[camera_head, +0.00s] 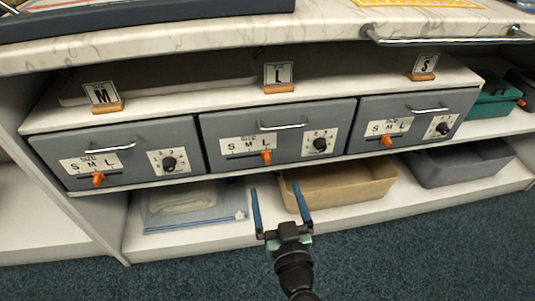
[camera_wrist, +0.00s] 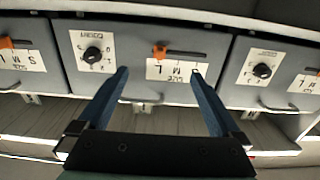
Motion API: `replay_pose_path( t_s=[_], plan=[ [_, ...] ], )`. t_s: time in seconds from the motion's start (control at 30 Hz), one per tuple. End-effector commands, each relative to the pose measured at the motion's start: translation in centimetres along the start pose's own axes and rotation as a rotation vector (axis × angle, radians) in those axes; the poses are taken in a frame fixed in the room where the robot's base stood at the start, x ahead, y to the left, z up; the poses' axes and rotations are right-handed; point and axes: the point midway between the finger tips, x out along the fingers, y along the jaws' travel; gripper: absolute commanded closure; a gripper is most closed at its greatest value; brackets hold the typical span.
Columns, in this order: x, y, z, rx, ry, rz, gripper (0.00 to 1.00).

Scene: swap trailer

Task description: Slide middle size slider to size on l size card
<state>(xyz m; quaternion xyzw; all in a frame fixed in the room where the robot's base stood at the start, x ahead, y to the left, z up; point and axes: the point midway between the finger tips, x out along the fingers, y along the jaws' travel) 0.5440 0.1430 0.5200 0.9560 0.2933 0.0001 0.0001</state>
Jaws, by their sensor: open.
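The middle size slider is an orange knob (camera_head: 267,156) on the grey middle drawer (camera_head: 222,128). It stands at the L end of its S M L label (camera_head: 240,146). In the wrist view, upside down, the knob (camera_wrist: 159,50) sits at one end of a dark slot, beside the L. The L size card (camera_head: 278,74) stands upright in a wooden holder on the shelf above the middle drawer. My gripper (camera_head: 275,188) is open and empty, its blue fingers below and in front of the middle drawer. In the wrist view the fingertips (camera_wrist: 158,72) are spread either side of the label, apart from the knob.
An M card (camera_head: 101,94) and an S card (camera_head: 424,64) stand above the left and right drawers. Those drawers have orange sliders (camera_head: 98,179) (camera_head: 387,141) too. A black dial (camera_head: 320,144) and metal handle (camera_head: 283,126) are near the middle slider. A tan bin (camera_head: 335,187) sits below.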

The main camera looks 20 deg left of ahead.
Motion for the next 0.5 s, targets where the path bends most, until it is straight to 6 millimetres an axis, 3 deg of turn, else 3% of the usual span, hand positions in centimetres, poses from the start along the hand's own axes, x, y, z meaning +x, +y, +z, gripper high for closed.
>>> replay_pose_path(
  t_s=[0.2,0.5],
  plan=[
    [1.38,0.02,0.01,0.000,0.000,0.001,0.00],
    [1.40,0.03,0.05,0.000,0.000,0.001,0.00]
  ],
)
